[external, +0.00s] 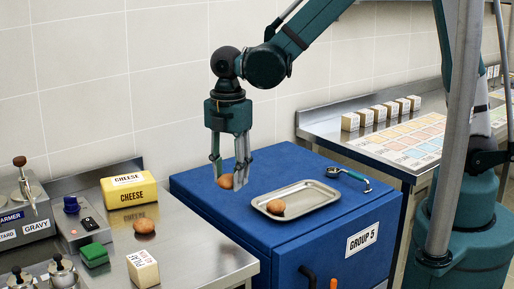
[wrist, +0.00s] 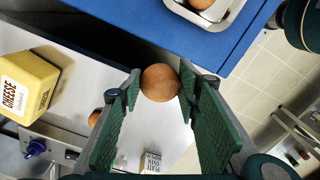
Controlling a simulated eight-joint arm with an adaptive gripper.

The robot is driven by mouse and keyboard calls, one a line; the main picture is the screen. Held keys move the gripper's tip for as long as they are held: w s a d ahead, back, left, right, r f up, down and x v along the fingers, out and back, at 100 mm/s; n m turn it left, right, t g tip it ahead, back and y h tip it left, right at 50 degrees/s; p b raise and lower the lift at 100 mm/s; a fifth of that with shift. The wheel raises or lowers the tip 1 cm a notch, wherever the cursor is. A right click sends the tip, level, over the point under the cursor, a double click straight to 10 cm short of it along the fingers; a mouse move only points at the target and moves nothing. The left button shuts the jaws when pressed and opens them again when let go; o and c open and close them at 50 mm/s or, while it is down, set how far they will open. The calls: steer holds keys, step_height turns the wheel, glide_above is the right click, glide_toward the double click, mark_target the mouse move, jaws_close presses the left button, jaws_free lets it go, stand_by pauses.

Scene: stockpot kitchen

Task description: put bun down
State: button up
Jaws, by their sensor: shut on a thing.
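My gripper (external: 229,178) points down and is shut on a round brown bun (external: 226,182). In the external view the bun shows against the left part of the blue cabinet top; its exact height is unclear. In the wrist view the held bun (wrist: 160,82) sits between the fingertips, with the steel counter and a dark gap behind it. A second bun (external: 275,207) lies in a metal tray (external: 318,191) on the cabinet. A third bun (external: 144,226) lies on the steel counter; the left finger partly hides it in the wrist view (wrist: 94,119).
A blue cabinet (external: 225,213) marked GROUP 5 carries the tray and a steel scoop-like tool (external: 350,175). The steel counter (external: 195,245) holds a yellow cheese block (external: 129,192), a green box (external: 95,255) and a white labelled box (external: 143,267). The tray's right side is bare.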

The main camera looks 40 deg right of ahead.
steer(key=s+a+n, duration=0.2)
steer(key=a, duration=0.7)
steer(key=s+a+n+p, duration=0.1)
steer(key=s+a+n, duration=0.1)
steer(key=a, duration=0.7)
steer(key=shift+s+a+r, duration=0.2)
steer(key=shift+s, duration=0.6)
glide_above(184, 248)
steer(key=shift+f, duration=3.15)
steer(key=shift+f, duration=0.1)
steer(key=shift+f+b, duration=0.4)
steer(key=shift+f, duration=1.35)
steer(key=shift+f, duration=0.2)
steer(key=o, duration=0.9)
steer(key=shift+c, duration=0.2)
